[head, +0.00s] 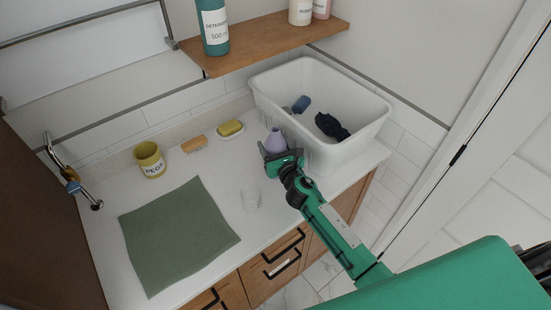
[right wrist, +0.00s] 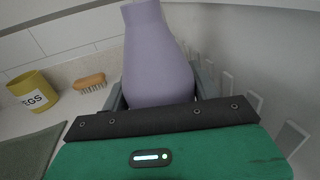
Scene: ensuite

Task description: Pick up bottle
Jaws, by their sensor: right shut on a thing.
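A purple bottle (head: 276,141) is at the counter beside the front left of the white basket, held upright. My right gripper (head: 283,158) is shut on it, with one finger on each side. My left gripper is not in view.
The white basket (head: 270,98) holds a blue item (head: 301,104) and a dark cloth (head: 331,126). A yellow cup (head: 150,163), brush (head: 194,145), soap dish (head: 230,135), clear glass (head: 251,196) and green cloth (head: 178,235) are on the counter. A shelf (head: 272,43) holds bottles above.

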